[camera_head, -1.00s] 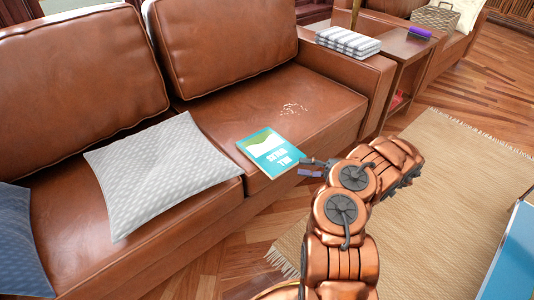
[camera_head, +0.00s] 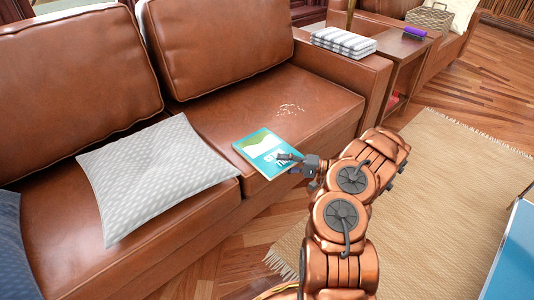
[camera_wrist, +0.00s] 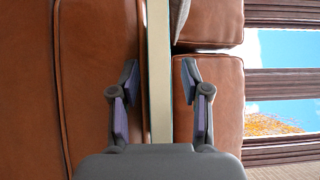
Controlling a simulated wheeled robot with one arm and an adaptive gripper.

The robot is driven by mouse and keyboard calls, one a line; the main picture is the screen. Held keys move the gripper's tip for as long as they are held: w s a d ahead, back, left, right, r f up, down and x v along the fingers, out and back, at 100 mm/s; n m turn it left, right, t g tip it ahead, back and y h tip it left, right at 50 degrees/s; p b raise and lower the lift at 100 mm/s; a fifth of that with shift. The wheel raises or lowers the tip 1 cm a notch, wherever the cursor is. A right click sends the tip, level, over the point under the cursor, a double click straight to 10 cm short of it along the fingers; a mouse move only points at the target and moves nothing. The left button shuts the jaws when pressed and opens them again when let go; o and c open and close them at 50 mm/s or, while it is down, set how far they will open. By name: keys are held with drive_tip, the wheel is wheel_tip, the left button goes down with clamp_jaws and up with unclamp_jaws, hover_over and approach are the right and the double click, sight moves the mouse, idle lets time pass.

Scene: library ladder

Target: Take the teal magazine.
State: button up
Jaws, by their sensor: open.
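The teal magazine (camera_head: 262,150) lies on the front edge of the brown sofa seat, with a white and green picture on its cover. My gripper (camera_head: 287,161) is at its near right side in the head view and covers part of the cover's lettering. In the wrist view the magazine (camera_wrist: 159,60) shows edge-on as a pale strip with a thin teal border. It runs between the two spread fingers of my gripper (camera_wrist: 160,80), with a gap on each side. The fingers are open and hold nothing.
A grey patterned pillow (camera_head: 155,175) lies left of the magazine on the sofa (camera_head: 215,120). Crumbs (camera_head: 290,110) lie on the seat behind it. A striped folded cloth (camera_head: 343,42) rests on the armrest. The rug (camera_head: 440,185) to the right is clear.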

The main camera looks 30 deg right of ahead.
drive_tip(key=shift+c, duration=0.2)
clamp_jaws()
idle(0.4)
